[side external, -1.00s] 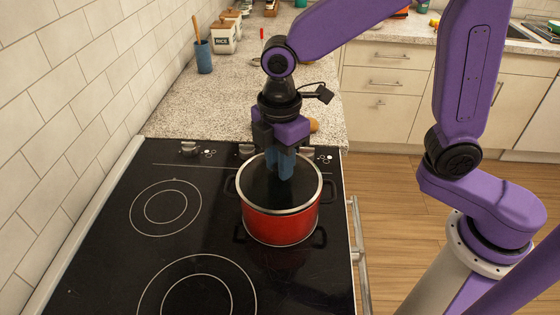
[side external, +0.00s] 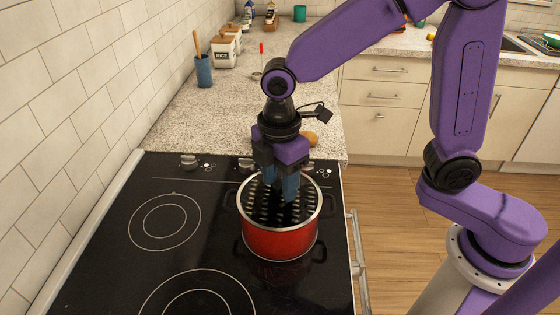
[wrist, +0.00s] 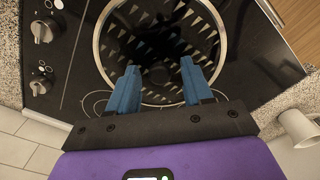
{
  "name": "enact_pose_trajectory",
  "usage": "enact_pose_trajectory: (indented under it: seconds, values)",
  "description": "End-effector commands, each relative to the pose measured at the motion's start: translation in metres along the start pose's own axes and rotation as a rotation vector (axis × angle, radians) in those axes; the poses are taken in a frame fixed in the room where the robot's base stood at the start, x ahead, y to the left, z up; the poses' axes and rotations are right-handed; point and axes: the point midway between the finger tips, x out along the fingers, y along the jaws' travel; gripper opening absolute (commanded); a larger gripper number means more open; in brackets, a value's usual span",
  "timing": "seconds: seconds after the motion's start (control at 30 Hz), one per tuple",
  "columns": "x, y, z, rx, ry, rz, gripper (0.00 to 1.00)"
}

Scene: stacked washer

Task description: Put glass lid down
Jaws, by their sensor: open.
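A red pot (side external: 278,241) with a silver rim stands upright on the black cooktop. Inside the rim is a dark, shiny round surface with rows of pale pointed marks, also seen in the wrist view. I cannot clearly tell the glass lid from the pot's inside there. My gripper (side external: 279,190) points down at the pot's mouth. Its two blue fingers are apart, and they also show in the wrist view (wrist: 159,80), over the near part of the rim. A dark shape in the middle of the round surface hides any knob.
The black cooktop (side external: 100,246) has ring-marked burners and is bare left of the pot. Control knobs (side external: 189,162) line its back edge. A blue utensil cup (side external: 203,71) and white canisters stand on the speckled counter. A white mug (wrist: 299,127) shows in the wrist view.

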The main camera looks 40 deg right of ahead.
Motion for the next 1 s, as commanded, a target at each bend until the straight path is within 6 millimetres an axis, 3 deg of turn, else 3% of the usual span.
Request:
enact_pose_trajectory:
  seconds: [0.17, 0.8, 1.0]
  values:
    - [-0.019, 0.001, -0.001, 0.000, 0.005, 0.005, 0.50]
    - [-0.147, -0.008, -0.001, 0.000, 0.003, 0.003, 0.50]
    - [-0.168, -0.008, -0.001, 0.000, 0.002, 0.002, 0.50]
